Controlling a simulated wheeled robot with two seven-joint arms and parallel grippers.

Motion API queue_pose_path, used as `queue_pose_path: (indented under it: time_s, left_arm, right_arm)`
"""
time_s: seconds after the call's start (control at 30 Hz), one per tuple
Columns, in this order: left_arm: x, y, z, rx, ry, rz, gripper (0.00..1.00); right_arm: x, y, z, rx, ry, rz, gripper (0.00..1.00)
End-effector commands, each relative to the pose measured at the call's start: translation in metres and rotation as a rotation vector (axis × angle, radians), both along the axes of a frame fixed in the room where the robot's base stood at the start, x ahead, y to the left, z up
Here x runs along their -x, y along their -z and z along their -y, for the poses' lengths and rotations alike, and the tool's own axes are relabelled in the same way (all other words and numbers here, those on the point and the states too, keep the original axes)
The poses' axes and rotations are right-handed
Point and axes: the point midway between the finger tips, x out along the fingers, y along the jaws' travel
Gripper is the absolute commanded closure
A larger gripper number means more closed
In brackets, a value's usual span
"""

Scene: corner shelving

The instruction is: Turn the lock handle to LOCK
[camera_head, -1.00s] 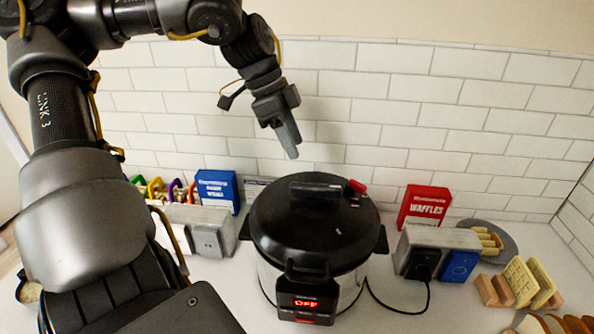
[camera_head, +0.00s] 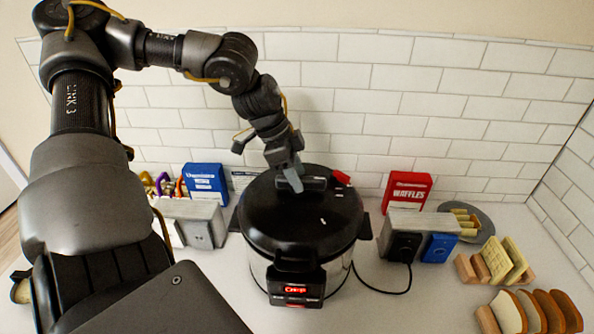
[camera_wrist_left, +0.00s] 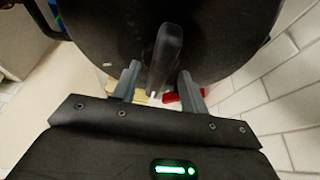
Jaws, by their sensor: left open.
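The black pressure cooker (camera_head: 300,225) stands on the white counter with its round lid on. The black lock handle (camera_head: 316,184) lies across the top of the lid. A red piece (camera_head: 341,177) shows at its right end. My left gripper (camera_head: 292,180) points down over the lid at the handle and hides part of it. In the left wrist view the open fingers (camera_wrist_left: 158,88) appear on either side of the handle (camera_wrist_left: 166,50); I cannot tell whether they touch it. The red piece (camera_wrist_left: 180,97) shows by the right finger. My right gripper is not in view.
A grey outlet block (camera_head: 190,222) and a blue box (camera_head: 206,184) stand left of the cooker. A red waffles box (camera_head: 407,191) and another outlet block (camera_head: 403,237) with a cord stand right. A tiled wall closes the back.

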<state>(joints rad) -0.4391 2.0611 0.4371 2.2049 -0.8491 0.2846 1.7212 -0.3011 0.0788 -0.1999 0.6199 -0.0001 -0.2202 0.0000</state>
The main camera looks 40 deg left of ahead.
Motion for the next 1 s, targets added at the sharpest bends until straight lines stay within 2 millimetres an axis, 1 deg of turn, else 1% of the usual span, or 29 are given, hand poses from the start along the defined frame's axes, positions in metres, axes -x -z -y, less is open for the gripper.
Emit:
queue_pose_path:
  time_s: [0.23,0.27,0.5,0.6,0.83,1.0]
  left_arm:
    - [0.0,0.001,0.0,0.0,0.0,0.0,0.56]
    - [0.0,0.001,0.0,0.0,0.0,0.0,0.58]
    - [0.0,0.001,0.0,0.0,0.0,0.0,0.89]
    - [0.0,0.001,0.0,0.0,0.0,0.0,1.0]
    - [-0.001,0.001,0.0,0.0,0.019,0.0,1.0]
    - [-0.002,0.003,-0.001,-0.002,0.087,0.001,1.0]
  right_arm:
    - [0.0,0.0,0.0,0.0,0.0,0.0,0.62]
    - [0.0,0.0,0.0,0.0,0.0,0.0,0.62]
    - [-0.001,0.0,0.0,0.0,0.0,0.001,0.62]
    - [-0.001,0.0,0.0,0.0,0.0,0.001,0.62]
    - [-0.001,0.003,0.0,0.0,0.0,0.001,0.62]
    - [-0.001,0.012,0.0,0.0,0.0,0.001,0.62]
